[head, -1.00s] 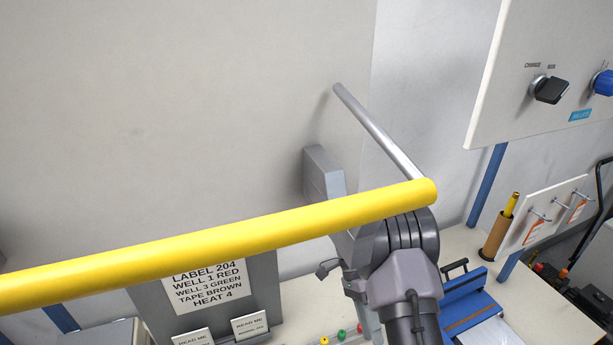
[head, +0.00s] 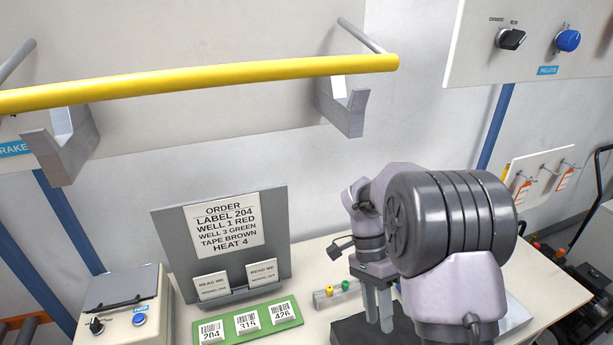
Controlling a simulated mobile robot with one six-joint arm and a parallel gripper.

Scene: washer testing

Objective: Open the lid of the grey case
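A dark grey flat-topped object (head: 352,331), which may be the grey case, lies on the table at the bottom edge of the head view. Its front is cut off and its right part is hidden by my arm, so I cannot make out its lid or a handle. My gripper (head: 380,326) points down, with its two grey fingers over or in front of this object. I cannot tell whether they touch it. The fingers look close together, with nothing clearly seen between them.
A pale box (head: 152,310) with a black handle and knobs stands at the left. A green tray (head: 284,325) holds number cards. An order board (head: 272,218) stands behind. A yellow bar (head: 200,81) rests on hooks above. A knob panel (head: 550,50) hangs at the upper right.

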